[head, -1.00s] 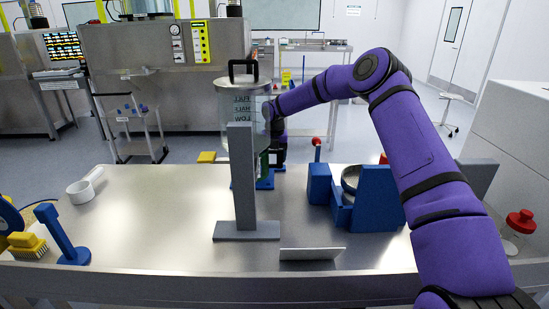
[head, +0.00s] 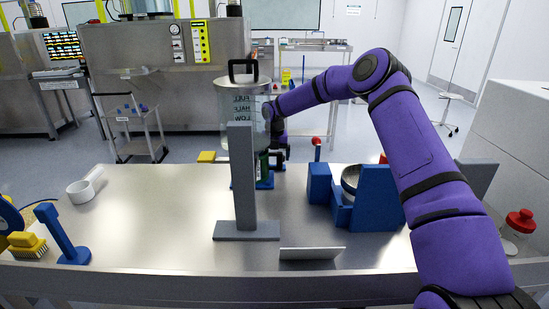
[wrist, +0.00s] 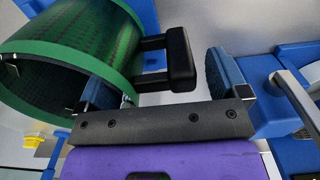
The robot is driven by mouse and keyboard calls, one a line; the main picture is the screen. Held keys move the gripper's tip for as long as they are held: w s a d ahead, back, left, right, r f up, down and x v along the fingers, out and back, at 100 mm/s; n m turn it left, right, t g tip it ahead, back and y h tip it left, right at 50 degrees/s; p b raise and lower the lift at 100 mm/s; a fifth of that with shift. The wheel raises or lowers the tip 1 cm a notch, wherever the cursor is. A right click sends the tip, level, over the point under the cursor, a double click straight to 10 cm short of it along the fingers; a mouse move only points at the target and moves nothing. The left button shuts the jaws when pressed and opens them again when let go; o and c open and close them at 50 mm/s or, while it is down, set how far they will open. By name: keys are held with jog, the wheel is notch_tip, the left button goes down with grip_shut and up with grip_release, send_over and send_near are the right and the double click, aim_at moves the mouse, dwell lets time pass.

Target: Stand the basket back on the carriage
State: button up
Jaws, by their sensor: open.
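The basket (wrist: 75,60) is a green-rimmed mesh cylinder at the left of the wrist view, with a black handle bar (wrist: 181,58) on two short rods. In the head view only a green strip of it (head: 263,168) shows behind the grey post. My gripper (wrist: 162,80) is open, one finger by the basket's rim and the other right of the handle bar. The handle bar lies between them, not clamped. In the head view my gripper (head: 278,152) is at the table's far side. I cannot tell which blue part is the carriage; blue parts (wrist: 280,65) show beside the basket.
A grey post on a flat base (head: 246,228) stands mid-table before a clear level-marked vessel (head: 233,108). A blue stand (head: 375,200) holds a round metal part to the right. A white scoop (head: 80,190) and brush (head: 27,245) are at left. The left-centre table is clear.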

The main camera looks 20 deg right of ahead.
notch_tip(320, 180, up, 11)
jog(key=shift+r, duration=0.2)
jog(key=shift+c, duration=0.4)
dwell(1.2)
